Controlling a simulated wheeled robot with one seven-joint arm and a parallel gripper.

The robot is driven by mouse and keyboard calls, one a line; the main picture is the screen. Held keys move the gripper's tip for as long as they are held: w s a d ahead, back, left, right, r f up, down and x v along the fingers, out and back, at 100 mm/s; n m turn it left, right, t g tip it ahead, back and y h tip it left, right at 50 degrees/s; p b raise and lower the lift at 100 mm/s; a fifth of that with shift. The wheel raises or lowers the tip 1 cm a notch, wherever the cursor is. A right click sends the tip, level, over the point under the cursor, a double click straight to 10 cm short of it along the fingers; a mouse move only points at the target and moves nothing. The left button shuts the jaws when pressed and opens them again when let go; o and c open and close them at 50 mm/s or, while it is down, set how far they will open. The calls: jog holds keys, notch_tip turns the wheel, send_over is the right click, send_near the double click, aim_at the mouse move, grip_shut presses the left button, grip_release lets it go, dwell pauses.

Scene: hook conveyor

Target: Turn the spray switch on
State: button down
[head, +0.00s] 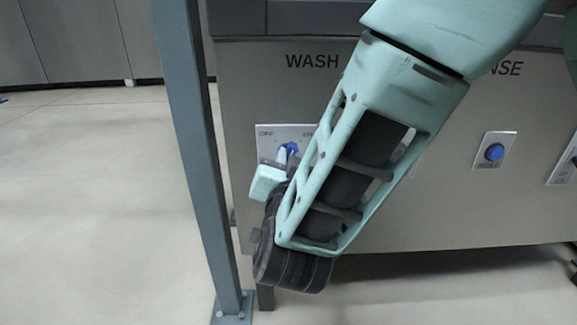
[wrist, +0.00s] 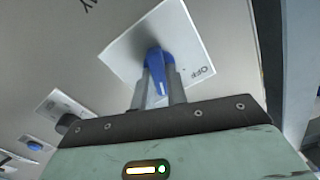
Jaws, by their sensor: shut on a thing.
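The blue switch knob (wrist: 159,68) sits on a pale square plate (wrist: 120,52) on the grey panel, with an "OFF" label at the plate's edge. In the wrist view, the two grey fingers of my gripper (wrist: 160,88) are on either side of the knob and shut on it. In the head view, the knob (head: 289,149) shows small at the plate's (head: 270,136) top middle, with "OFF" on its left. My arm hides the right part of the plate and most of the gripper. The spray's own label is not readable.
The panel (head: 450,210) carries "WASH" lettering above the plate. A blue button (head: 494,152) on another plate is to the right, with a further plate (head: 565,160) at the right edge. A grey upright post (head: 196,150) stands close left of my gripper. Open floor (head: 80,220) lies left.

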jog(key=m+b, duration=0.2)
jog(key=m, duration=0.2)
jog(key=shift+f+m, duration=0.15)
jog(key=shift+m, duration=0.15)
jog(key=shift+b, duration=0.3)
jog(key=c, duration=1.4)
grip_release()
jog(key=s+p, duration=0.5)
jog(key=s, duration=1.2)
jog(key=shift+s+a, duration=0.25)
jog(key=shift+w, duration=0.1)
